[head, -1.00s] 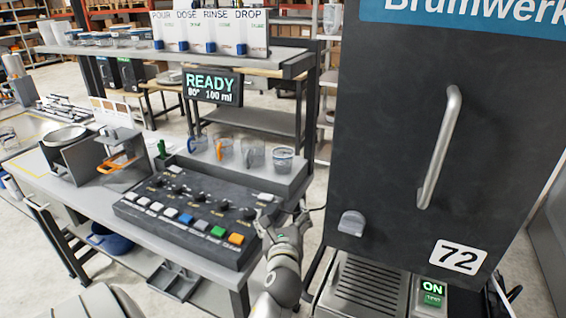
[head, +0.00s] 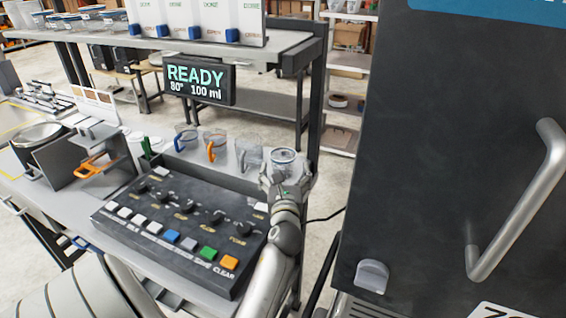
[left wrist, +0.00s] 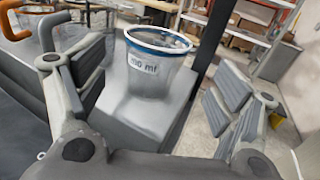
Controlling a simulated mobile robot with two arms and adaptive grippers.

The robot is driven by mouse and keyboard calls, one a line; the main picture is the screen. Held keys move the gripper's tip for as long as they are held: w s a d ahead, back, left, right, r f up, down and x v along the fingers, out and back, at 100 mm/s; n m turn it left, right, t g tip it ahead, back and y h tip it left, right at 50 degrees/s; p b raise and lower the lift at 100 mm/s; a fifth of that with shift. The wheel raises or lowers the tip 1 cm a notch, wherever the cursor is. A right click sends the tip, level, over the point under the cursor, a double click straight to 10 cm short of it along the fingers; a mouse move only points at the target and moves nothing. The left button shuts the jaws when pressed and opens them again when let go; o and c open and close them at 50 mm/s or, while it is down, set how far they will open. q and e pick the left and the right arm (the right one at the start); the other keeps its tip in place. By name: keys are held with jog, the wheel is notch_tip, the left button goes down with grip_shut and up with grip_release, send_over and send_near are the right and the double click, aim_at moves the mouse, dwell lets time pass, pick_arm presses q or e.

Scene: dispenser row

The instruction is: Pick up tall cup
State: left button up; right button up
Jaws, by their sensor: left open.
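A clear cup with a blue rim and a measure label (head: 284,157) stands upright at the right end of a grey raised ledge. It also shows in the left wrist view (left wrist: 157,60). I cannot tell for sure that it is the tall cup. My left gripper (head: 287,178) is open just in front of it and hides its lower part. In the left wrist view the fingers stand apart to either side, with the cup ahead between them and not gripped.
A dark button panel (head: 180,225) lies in front of the ledge. A dark machine (head: 440,130) with a metal handle stands close on the right. A READY display (head: 198,80) hangs from the shelf behind. A grey stand with an orange-handled part (head: 95,165) is at left.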

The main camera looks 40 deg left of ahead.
aim_at(283, 162)
pick_arm(q)
jog(key=shift+w+a+r, duration=0.15)
jog(key=shift+w+a, duration=0.3)
jog(key=shift+w, duration=0.05)
jog(key=w+a, duration=0.1)
jog(key=w+a+r+p, duration=0.1)
jog(key=w+a, duration=0.1)
jog(key=shift+a+r, duration=0.1)
jog(key=shift+a, duration=0.05)
jog(key=shift+w+a, duration=0.35)
jog(key=c, duration=0.8)
jog(key=shift+c, duration=0.8)
pick_arm(e)
jog(key=shift+s+d+r, duration=0.1)
jog(key=shift+s+r, duration=0.1)
jog(key=shift+r, duration=0.25)
jog(key=shift+s+d+r, duration=0.1)
jog(key=shift+s+r, duration=0.05)
jog(key=shift+r, duration=0.25)
